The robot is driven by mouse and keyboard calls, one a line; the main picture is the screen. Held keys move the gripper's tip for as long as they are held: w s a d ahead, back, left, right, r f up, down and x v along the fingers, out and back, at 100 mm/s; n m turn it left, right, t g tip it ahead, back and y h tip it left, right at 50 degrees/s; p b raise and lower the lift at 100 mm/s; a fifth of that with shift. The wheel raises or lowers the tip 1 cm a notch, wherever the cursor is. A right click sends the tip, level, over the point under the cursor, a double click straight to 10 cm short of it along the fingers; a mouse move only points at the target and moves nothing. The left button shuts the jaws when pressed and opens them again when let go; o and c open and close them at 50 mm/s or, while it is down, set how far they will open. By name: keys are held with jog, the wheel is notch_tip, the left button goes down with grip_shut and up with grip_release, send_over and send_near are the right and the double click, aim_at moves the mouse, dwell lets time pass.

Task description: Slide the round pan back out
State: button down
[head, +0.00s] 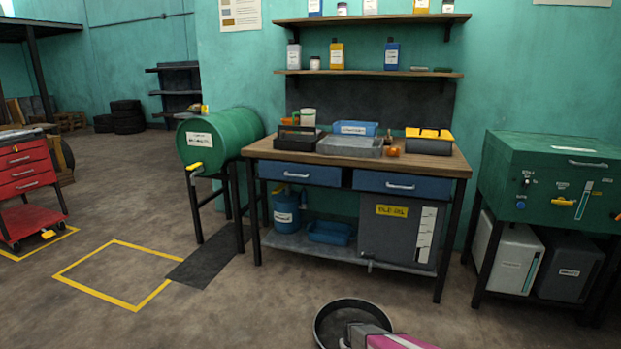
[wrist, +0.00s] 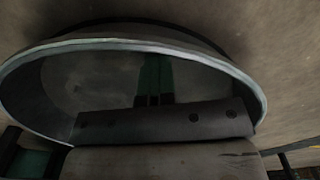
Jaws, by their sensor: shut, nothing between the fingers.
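The round pan (head: 347,310) is dark and shallow, on the floor at the bottom of the head view, in front of the workbench. My gripper (head: 355,332) is over its near right part and hides some of it. In the wrist view the pan's pale rim (wrist: 150,45) arcs around the far side of my gripper (wrist: 160,115). Its dark inside shows a greenish reflection. My gripper is shut and empty, its dark end over the pan's near part. I cannot tell whether it touches the pan.
The workbench (head: 420,165) with blue drawers stands behind the pan, with a grey waste-oil tank (head: 385,230) on its lower shelf. A green drum (head: 225,137) on a stand is at left, a green cabinet (head: 555,165) at right. Floor left of the pan is clear.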

jog(key=shift+s+a+f, duration=0.1)
jog(key=shift+s+f, duration=0.05)
jog(key=shift+s, duration=0.5)
jog(key=shift+s+a+f, duration=0.1)
jog(key=shift+s+a, duration=0.05)
jog(key=shift+s, duration=0.55)
jog(key=shift+s+a+f, duration=0.1)
jog(key=shift+s+f, duration=0.05)
jog(key=shift+s, duration=0.5)
jog(key=shift+w+f, duration=0.1)
jog(key=shift+w, duration=0.4)
jog(key=shift+w+d, duration=0.3)
jog(key=shift+w, duration=0.5)
notch_tip(320, 180, up, 11)
jog(key=shift+w+f, duration=0.15)
jog(key=shift+w, duration=0.1)
